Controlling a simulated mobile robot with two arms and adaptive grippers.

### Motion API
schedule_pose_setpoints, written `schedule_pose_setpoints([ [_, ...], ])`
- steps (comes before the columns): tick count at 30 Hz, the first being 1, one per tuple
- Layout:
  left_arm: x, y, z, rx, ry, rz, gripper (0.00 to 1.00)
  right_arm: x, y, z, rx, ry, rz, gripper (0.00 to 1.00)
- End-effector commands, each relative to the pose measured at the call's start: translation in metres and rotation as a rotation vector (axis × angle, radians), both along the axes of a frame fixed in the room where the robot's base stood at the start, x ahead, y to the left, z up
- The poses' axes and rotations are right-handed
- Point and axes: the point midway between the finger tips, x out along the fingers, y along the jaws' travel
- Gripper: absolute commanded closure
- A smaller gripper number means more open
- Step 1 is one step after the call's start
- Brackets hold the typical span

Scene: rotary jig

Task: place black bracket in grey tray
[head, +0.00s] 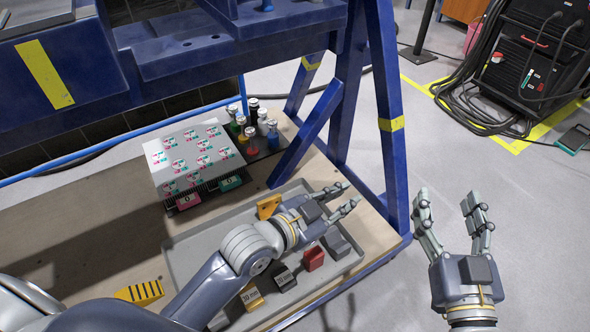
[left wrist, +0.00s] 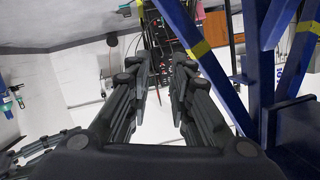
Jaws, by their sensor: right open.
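The grey tray (head: 195,250) lies on the wooden board below the blue frame. A dark grey-black part (head: 338,243) sits at its right end; I cannot tell whether it is the black bracket. My left gripper (head: 349,195) is above the tray's far right part, its fingers apart and pointing right. In the left wrist view the left gripper (left wrist: 161,68) shows nothing between its fingers. My left arm hides part of the tray. My right gripper (head: 447,198) is open and empty over the floor, right of the board.
The tray also holds a yellow part (head: 268,206), a red part (head: 313,258) and labelled blocks (head: 250,296). A white labelled box (head: 183,158) and several bottles (head: 252,118) stand behind. A blue leg (head: 391,130) rises between my grippers. A striped block (head: 139,291) lies left.

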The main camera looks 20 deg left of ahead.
Motion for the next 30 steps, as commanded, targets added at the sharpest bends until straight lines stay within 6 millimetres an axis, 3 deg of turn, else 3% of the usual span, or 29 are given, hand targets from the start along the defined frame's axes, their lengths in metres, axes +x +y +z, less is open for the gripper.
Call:
schedule_pose_setpoints([
  [3,-0.015,0.036,0.047,-0.214,-0.100,0.171,0.80,0.000,0.000,0.000,0.000,-0.001,0.000,0.39],
  [9,-0.036,0.079,0.093,-0.380,-0.222,0.308,0.80,0.000,0.000,0.000,0.000,-0.001,0.000,0.39],
  [13,-0.040,0.086,0.101,-0.404,-0.245,0.327,0.80,0.000,0.000,0.000,0.000,-0.002,0.000,0.39],
  [30,-0.040,0.085,0.100,-0.402,-0.243,0.323,0.80,0.000,-0.001,-0.001,-0.001,0.001,-0.001,0.39],
])
